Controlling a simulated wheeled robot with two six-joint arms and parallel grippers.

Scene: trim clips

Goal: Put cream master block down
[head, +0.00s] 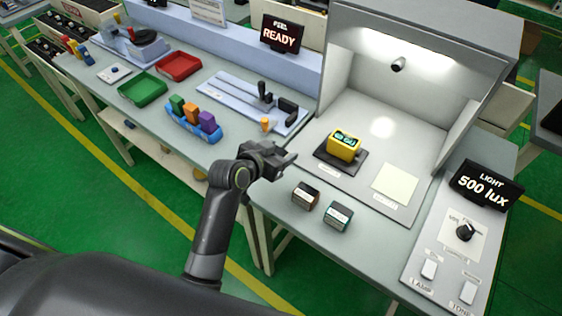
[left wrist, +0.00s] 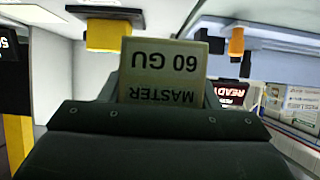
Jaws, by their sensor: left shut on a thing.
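The cream master block (left wrist: 165,76) fills the middle of the left wrist view, its "MASTER 60 GU" lettering upside down. My left gripper (head: 284,162) is shut on it, and the dark gripper body covers its lower part in that view. In the head view the gripper is at the bench's front edge, left of the light booth; I cannot make out the block there. A flat cream square (head: 396,184) lies on the booth floor at right. My right gripper is not in view.
A yellow device (head: 345,146) sits on a dark base in the booth. A blue rack (head: 194,128) and a lever fixture (head: 262,100) are left. A "500 lux" panel (head: 484,187) is right.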

